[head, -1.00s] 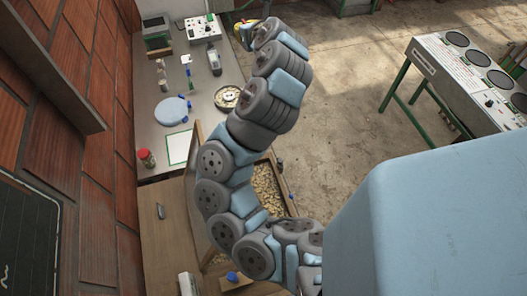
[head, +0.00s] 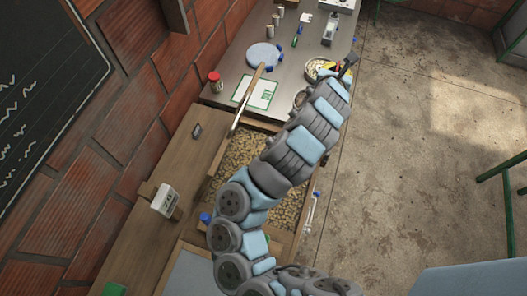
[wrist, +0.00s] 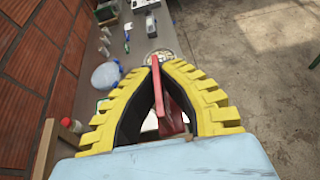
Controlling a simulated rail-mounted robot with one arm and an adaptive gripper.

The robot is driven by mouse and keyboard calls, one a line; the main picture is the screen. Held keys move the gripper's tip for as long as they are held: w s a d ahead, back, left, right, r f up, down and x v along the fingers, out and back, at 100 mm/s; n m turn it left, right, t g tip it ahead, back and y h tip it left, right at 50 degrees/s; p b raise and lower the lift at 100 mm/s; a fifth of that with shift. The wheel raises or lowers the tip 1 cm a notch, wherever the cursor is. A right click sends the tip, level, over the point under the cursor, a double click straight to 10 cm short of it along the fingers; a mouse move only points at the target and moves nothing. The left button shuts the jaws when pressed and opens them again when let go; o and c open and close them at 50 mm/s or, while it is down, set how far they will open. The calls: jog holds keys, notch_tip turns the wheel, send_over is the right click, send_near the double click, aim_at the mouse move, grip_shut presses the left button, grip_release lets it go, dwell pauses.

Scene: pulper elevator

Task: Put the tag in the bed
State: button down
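In the wrist view my gripper (wrist: 155,70) has yellow ribbed fingers with black inner pads. Their tips come together on a flat red piece, seemingly the tag (wrist: 163,100), which runs back between the fingers. In the head view my gripper (head: 340,72) is mostly hidden behind my arm, over the counter by a round bowl, and the tag cannot be made out there. The bed (head: 218,172) is a wooden-framed box full of pale beans. It lies nearer than my gripper, partly covered by my arm.
The grey counter holds a round bowl (head: 312,68), a pale blue disc (head: 264,54), a red-lidded jar (head: 215,83) and a green-edged sheet (head: 255,93). A small white device (head: 165,199) sits on the wooden ledge. A brick wall bounds the left. Floor on the right is open.

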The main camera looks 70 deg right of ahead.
jog(key=w+a+f+b, duration=0.5)
jog(key=a+f+b, duration=0.2)
jog(key=a+f, duration=0.35)
jog(key=w+a+f+b, duration=0.5)
jog(key=a+f+b, duration=0.3)
jog(key=f, duration=0.4)
jog(key=w+a+f+b, duration=0.5)
jog(key=a+f+b, duration=0.2)
jog(key=a+f, duration=0.4)
jog(key=shift+s+a+f+b+x, duration=0.25)
jog(key=shift+f+x, duration=0.3)
jog(key=shift+x, duration=2.2)
jog(key=shift+s+a+f+b+x, duration=0.1)
jog(key=shift+a+f+b+x, duration=0.3)
jog(key=shift+x, duration=2.4)
jog(key=shift+s+a+f+b+x, duration=0.15)
jog(key=shift+f+x, duration=0.55)
jog(key=shift+x, duration=2.05)
notch_tip(320, 180, down, 3)
jog(key=shift+s+d+f+b, duration=0.1)
jog(key=shift+d+f+b, duration=0.05)
jog(key=shift+b, duration=0.3)
